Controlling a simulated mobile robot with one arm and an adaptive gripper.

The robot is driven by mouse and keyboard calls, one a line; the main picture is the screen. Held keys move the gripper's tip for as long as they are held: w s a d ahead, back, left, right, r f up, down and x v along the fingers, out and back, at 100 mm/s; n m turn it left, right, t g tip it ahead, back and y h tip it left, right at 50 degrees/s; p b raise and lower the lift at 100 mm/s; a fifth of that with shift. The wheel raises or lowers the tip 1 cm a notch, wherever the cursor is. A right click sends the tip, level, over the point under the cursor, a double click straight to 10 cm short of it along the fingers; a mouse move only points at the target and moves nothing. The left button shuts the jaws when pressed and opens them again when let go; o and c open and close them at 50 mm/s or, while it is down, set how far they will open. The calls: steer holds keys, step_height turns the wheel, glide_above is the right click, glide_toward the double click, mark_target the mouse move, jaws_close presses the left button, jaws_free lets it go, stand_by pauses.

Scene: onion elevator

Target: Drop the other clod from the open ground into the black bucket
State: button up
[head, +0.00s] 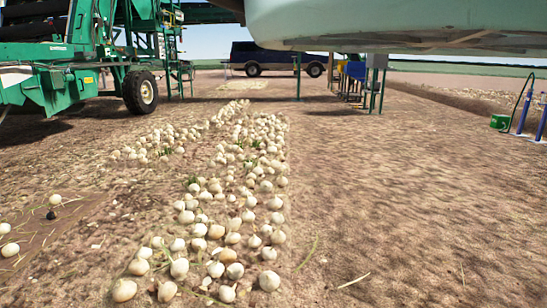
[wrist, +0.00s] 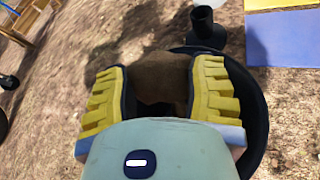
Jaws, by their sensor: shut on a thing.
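My gripper (wrist: 160,85) shows in the wrist view, with its yellow ribbed fingers closed on a brown clod (wrist: 160,72). The clod sits between the fingers, partly hidden by them and by the gripper body. The black bucket (wrist: 257,105) is behind and below the gripper in the wrist view. Its dark rim curves out to the right of the right finger, and most of its inside is hidden. The clod appears over the bucket's opening, but its height above the rim cannot be told. Neither gripper nor bucket is clearly seen in the head view.
A black post-like part (wrist: 205,28) stands just beyond the bucket, beside a blue and yellow panel (wrist: 283,38). A wooden frame (wrist: 22,20) is at the upper left. In the head view, a long row of onions (head: 235,190) lies on soil, with a green machine (head: 60,60) at left.

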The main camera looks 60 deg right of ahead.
step_height(320, 180, down, 6)
steer(key=b, duration=0.5)
steer(key=shift+r, duration=0.15)
steer(key=o, duration=1.2)
steer(key=shift+v, duration=6)
